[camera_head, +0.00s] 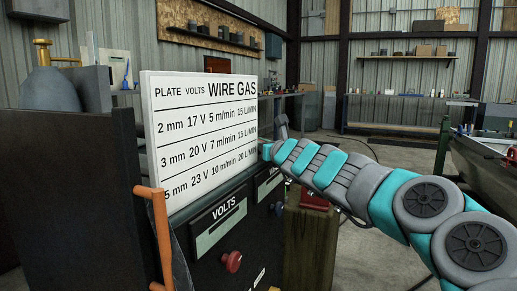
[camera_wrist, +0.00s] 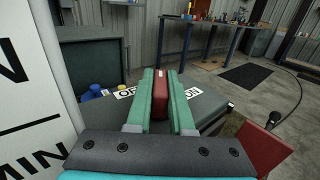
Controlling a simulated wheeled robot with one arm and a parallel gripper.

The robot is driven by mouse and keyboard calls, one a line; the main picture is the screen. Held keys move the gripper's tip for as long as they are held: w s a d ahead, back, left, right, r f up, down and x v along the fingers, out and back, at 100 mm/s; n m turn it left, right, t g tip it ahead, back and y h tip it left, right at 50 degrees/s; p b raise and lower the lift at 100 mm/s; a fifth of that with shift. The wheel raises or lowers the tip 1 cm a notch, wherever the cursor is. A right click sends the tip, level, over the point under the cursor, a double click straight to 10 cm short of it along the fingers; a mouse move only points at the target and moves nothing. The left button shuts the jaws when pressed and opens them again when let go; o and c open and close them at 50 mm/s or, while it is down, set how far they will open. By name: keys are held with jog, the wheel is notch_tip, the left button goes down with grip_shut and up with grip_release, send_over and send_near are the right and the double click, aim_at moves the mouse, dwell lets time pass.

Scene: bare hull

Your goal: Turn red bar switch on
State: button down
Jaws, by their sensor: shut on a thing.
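The red bar switch (camera_wrist: 160,98) shows in the wrist view on top of the dark machine. Its bar points straight away from me, between a white OFF label (camera_wrist: 125,92) on the left and an ON label (camera_wrist: 191,92) on the right. My gripper (camera_wrist: 161,76) is shut on the bar, one green finger along each side. The fingers cover part of both labels. In the head view my arm reaches in from the right to the edge of the white chart board, and the switch and fingertips are hidden.
The white chart board (camera_head: 205,130) stands upright close on the left of my wrist. The machine front has a VOLTS panel (camera_head: 220,222), a red knob (camera_head: 231,261) and an orange handle (camera_head: 162,240). Blue and yellow parts (camera_wrist: 92,92) sit left of the labels.

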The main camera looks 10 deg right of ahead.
jog(key=c, duration=0.8)
grip_release()
jog(key=shift+s, duration=0.1)
jog(key=b+v, duration=0.1)
jog(key=v, duration=0.6)
jog(key=shift+s, duration=0.35)
jog(key=shift+d, duration=0.1)
